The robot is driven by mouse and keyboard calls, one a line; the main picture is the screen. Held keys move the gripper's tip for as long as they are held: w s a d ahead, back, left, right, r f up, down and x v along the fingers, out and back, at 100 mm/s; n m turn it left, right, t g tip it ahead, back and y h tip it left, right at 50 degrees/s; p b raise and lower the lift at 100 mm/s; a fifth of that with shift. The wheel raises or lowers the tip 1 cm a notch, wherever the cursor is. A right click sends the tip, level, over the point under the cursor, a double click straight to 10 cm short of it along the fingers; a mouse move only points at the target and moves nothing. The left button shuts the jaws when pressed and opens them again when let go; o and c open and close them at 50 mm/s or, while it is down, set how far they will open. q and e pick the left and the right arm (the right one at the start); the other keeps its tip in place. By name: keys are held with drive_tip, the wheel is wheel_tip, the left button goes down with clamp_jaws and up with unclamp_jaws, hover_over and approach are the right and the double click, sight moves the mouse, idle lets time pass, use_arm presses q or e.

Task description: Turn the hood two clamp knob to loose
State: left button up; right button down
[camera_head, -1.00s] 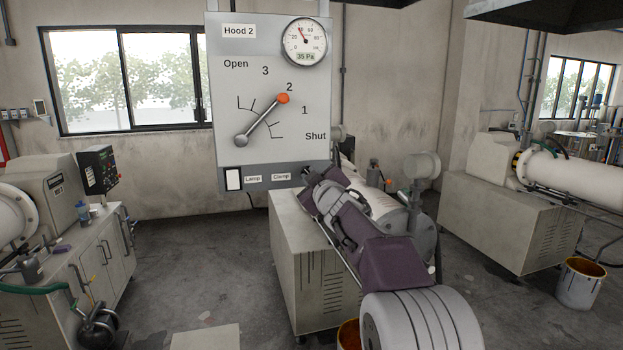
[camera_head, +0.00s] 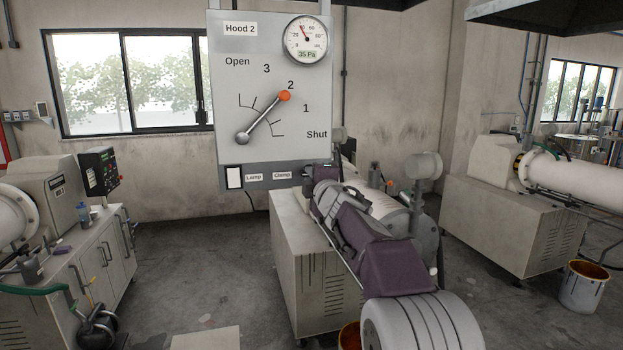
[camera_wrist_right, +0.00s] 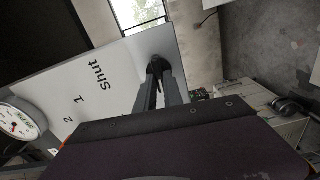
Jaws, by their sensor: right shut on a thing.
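The hood two panel (camera_head: 228,115) is a grey board with a "Hood 2" label, a gauge and a lever (camera_head: 264,118) whose orange tip points at 2. The "Clamp" label (camera_head: 283,175) is at its lower edge, right of "Lamp". The clamp knob (camera_wrist_right: 157,62) shows in the right wrist view as a small dark knob at the panel's edge below "Shut". My right gripper (camera_wrist_right: 160,75) is shut on it. In the head view the gripper (camera_head: 313,182) and arm hide the knob, so its setting cannot be read. My left gripper is out of view.
A mill on a beige cabinet (camera_head: 300,260) stands behind my right arm. Another mill stands at the right, with a paint bucket (camera_head: 583,286) on the floor. A cabinet with handles (camera_head: 95,270) is at the left.

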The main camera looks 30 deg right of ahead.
drive_tip(key=shift+n, duration=0.5)
drive_tip(key=c, duration=1.5)
unclamp_jaws()
drive_tip(key=shift+o, duration=0.2)
drive_tip(key=b+v, duration=0.1)
drive_tip(key=v, duration=0.8)
drive_tip(key=shift+w, duration=0.1)
